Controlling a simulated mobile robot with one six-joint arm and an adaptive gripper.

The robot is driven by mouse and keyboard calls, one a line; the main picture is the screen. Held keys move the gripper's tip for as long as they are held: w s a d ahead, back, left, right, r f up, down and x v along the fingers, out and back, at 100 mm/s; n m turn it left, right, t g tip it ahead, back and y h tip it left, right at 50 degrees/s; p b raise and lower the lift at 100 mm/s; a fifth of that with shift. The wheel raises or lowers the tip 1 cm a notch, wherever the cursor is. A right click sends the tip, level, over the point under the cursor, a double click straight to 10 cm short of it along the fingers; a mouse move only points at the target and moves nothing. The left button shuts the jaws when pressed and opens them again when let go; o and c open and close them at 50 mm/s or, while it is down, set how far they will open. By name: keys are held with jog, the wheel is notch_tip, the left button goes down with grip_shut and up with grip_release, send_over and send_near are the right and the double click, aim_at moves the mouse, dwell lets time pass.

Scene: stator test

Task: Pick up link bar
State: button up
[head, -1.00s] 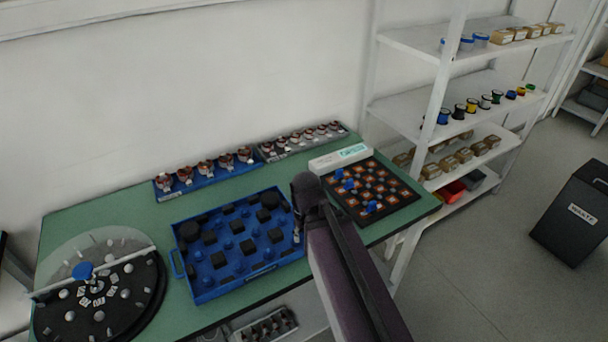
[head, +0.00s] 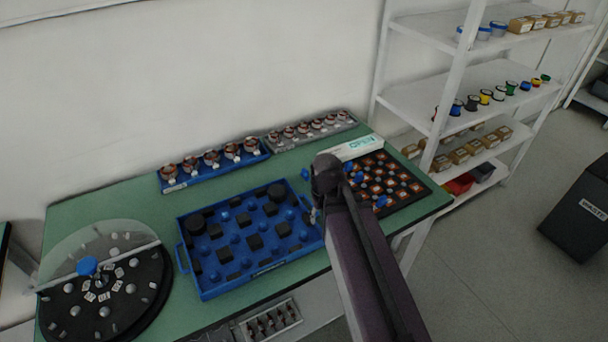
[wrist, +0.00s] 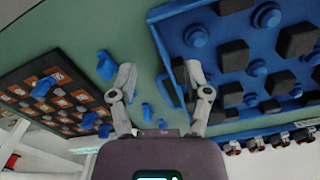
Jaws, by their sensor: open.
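Several small blue parts lie by my gripper, and I cannot tell for sure which is the link bar. In the wrist view, one blue part (wrist: 105,65) lies on the green table left of my gripper (wrist: 160,72). A slim blue piece (wrist: 148,112) shows between the fingers, lower down. My gripper's two fingers are apart, with nothing held between them. In the head view, my gripper (head: 313,212) is at the right edge of the blue tray. A blue part (head: 305,173) shows on the table just beyond it. My arm hides part of the table there.
The blue tray (head: 203,292) holds black blocks and blue pieces. A dark board (head: 425,183) with orange-brown squares and blue parts lies to the right. A round black fixture (head: 140,315) with a clear cover stands left. Stator racks (head: 178,187) line the back. A white shelf (head: 412,92) stands right.

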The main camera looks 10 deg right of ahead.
aim_at(305, 170)
jog(key=w+r+n+p, duration=0.2)
jog(key=w, duration=1.2)
jog(key=w+r+n+p, duration=0.2)
jog(key=w+r+p, duration=0.1)
jog(key=w, duration=1.1)
jog(key=shift+r, duration=0.35)
jog(key=shift+w+f, duration=0.1)
notch_tip(305, 170, down, 8)
jog(key=b, duration=0.8)
jog(key=shift+f, duration=0.2)
jog(key=shift+d+f, duration=0.1)
jog(key=shift+f, duration=0.05)
jog(key=shift+d+f+b, duration=0.1)
jog(key=shift+f+b, duration=2.35)
jog(key=shift+b, duration=0.2)
grip_shut()
